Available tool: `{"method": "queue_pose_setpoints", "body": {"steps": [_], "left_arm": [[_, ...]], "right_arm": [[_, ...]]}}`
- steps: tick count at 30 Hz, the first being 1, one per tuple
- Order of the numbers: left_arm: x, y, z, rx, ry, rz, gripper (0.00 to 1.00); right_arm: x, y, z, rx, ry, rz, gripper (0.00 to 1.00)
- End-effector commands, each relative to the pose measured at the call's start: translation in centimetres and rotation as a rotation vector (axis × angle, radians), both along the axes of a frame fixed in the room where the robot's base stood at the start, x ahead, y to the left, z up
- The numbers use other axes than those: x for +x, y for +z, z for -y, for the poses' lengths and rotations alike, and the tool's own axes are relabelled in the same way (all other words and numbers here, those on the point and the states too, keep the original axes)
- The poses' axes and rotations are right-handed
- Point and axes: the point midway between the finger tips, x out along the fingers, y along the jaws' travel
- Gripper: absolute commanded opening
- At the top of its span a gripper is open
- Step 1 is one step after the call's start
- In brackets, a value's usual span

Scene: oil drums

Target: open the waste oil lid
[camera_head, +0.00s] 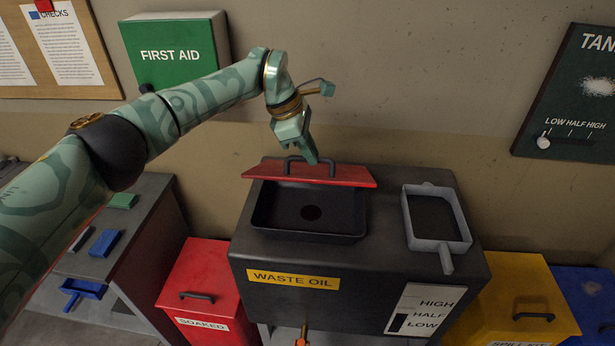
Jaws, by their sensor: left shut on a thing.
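The waste oil tank (365,268) is a dark box with a yellow "WASTE OIL" label. On its top is a black basin (275,228) with a dark round hole in its floor. The red lid (345,177) is raised at the basin's back edge, and the basin's inside shows. My left gripper (312,158) points down at the lid's black handle (291,161) and is shut on it. The fingers hide part of the handle. My right gripper is not in view.
A grey drain tray (408,215) sits on the tank's right side. A red "SOAKED" bin (207,266) stands left and a yellow spill kit bin (510,290) right. A green first aid box (185,62) hangs on the wall behind my left arm.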

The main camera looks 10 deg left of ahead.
Motion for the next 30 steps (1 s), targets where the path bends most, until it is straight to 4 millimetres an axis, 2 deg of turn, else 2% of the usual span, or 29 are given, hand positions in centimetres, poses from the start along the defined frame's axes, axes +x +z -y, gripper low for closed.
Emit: {"method": "queue_pose_setpoints", "body": {"steps": [1,9,24,25,27,30], "left_arm": [[0.7,0.0,-0.2,0.008,0.004,0.011,0.00],[1.9,1.1,-0.3,0.010,0.004,0.010,0.00],[2.2,1.1,-0.5,0.014,0.004,0.007,0.00],[2.2,1.1,-0.5,0.015,0.004,0.007,0.18],[2.1,1.1,-0.4,0.013,0.004,0.005,0.34],[2.1,1.2,-0.4,0.011,0.003,0.006,0.34]], "right_arm": [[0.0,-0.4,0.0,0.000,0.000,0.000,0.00],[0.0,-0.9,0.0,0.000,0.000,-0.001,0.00],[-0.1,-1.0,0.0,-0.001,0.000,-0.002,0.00],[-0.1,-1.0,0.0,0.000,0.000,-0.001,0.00],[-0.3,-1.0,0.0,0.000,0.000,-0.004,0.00],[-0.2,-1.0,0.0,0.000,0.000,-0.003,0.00]]}}
